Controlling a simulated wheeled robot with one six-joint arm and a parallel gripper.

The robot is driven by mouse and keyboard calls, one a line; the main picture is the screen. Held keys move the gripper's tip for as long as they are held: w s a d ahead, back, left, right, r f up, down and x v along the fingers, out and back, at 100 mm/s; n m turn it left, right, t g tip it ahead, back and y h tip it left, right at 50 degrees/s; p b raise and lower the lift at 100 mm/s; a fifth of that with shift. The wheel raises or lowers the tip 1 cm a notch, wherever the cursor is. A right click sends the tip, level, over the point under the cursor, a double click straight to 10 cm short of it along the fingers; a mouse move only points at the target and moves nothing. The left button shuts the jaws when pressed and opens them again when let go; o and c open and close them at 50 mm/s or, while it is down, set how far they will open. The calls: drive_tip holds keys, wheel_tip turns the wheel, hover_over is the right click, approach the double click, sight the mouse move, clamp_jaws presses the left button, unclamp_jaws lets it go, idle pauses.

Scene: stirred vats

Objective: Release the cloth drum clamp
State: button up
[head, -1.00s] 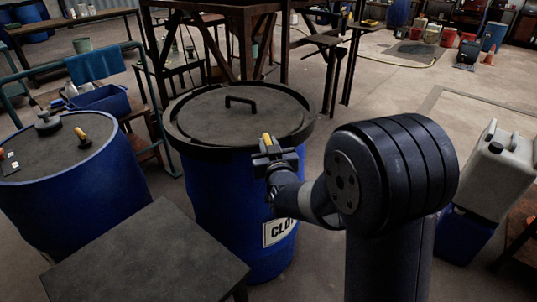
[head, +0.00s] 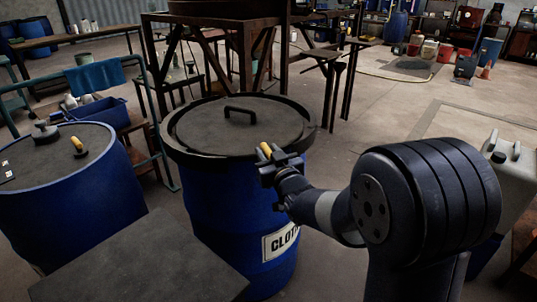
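The cloth drum (head: 225,215) is a blue drum with a dark lid and a label of which "CLOTH" is partly readable. A dark clamp band (head: 180,150) runs around the lid's rim. A small yellow piece (head: 265,151), which looks like the clamp's lever grip, shows at the front right of the rim. My gripper (head: 277,166) is right at this yellow piece, its dark fingers overlapping it in the picture. Whether the fingers are shut on it or only around it is too small to tell. The rest of the lever is hidden behind the gripper.
A second blue drum (head: 70,205) with a yellow-handled item (head: 79,147) on top stands at left. A dark flat tabletop (head: 140,265) is at the near left. A pale jerrycan (head: 510,180) stands at right. A rusty steel frame (head: 245,50) stands behind the drum.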

drive_tip(key=shift+o, duration=1)
drive_tip(key=shift+f, duration=0.1)
drive_tip(key=v, duration=1)
drive_tip(key=shift+s+d, duration=0.15)
drive_tip(key=shift+s, duration=0.25)
drive_tip(key=shift+w, duration=0.1)
drive_tip(key=x, duration=1.1)
drive_tip(key=shift+d+f, duration=0.1)
